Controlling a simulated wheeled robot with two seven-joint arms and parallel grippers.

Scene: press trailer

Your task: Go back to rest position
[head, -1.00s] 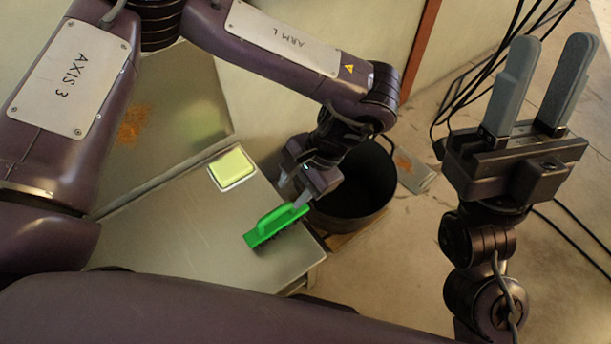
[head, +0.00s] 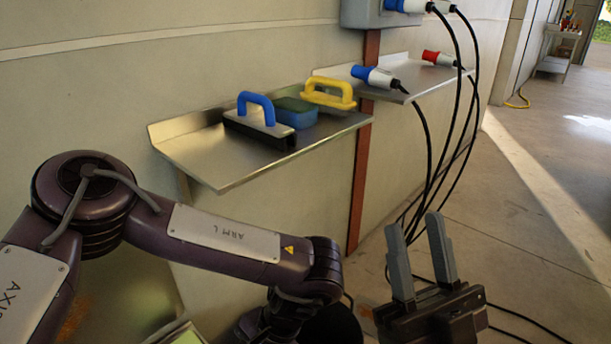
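My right gripper (head: 414,224) points up at the lower right, its two grey fingers apart with nothing between them. My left arm comes in from the left and bends down to its wrist at the bottom edge. The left gripper itself is below the frame, so its fingers and anything in them are hidden. The green brush is not in this view.
A wall shelf (head: 215,162) holds a blue-handled brush (head: 262,122), a blue-green box (head: 296,111) and a yellow-handled tool (head: 328,94). A second shelf (head: 425,82) carries a blue plug (head: 375,77) and a red plug (head: 438,58). Black cables hang near my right gripper.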

